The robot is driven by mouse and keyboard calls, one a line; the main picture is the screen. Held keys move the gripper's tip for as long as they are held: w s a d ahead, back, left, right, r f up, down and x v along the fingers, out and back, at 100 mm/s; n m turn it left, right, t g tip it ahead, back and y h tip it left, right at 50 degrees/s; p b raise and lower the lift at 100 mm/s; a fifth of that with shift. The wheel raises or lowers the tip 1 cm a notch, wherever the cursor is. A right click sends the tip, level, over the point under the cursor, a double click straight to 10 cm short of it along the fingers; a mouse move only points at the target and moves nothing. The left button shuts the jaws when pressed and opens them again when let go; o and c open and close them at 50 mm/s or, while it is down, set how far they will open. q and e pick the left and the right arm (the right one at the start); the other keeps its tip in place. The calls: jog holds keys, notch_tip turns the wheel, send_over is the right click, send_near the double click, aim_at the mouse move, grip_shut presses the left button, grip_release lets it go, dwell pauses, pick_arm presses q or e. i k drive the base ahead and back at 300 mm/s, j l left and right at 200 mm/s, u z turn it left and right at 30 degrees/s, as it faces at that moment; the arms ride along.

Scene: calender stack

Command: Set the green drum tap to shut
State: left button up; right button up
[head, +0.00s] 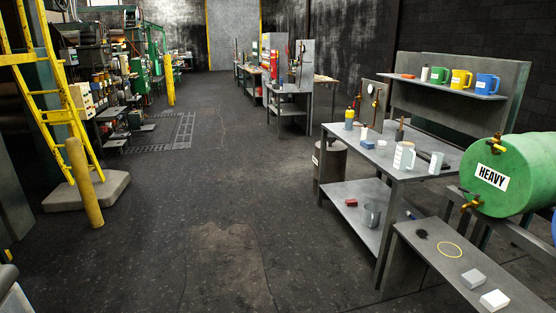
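The green drum (507,178) lies on its side on a dark stand at the right, with a white label reading HEAVY on its end. A small brass-coloured tap (470,203) sticks out low on the drum's end. A second brass-coloured fitting (496,144) sits near the top of the same end. The lower tap's handle is too small to tell whether it is open or shut. Neither of my grippers shows in the head view.
A low grey bench (425,255) with a yellow ring and two pale blocks stands below the drum. A grey worktable (385,158) with bottles is left of it. A blue drum edge shows at far right. The middle floor is clear.

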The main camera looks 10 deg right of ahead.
aim_at(468, 191)
jog(key=i+z, duration=0.35)
jog(key=i, duration=0.15)
jog(key=i+j+z, duration=0.15)
jog(key=i+z, duration=0.25)
jog(key=i+j+z, duration=0.35)
jog(key=i, duration=0.15)
jog(key=i+j+z, duration=0.1)
jog(key=i+z, duration=0.35)
jog(key=i+j+z, duration=0.15)
jog(key=z, duration=0.3)
jog(key=i+j+z, duration=0.45)
jog(key=k+l, duration=0.1)
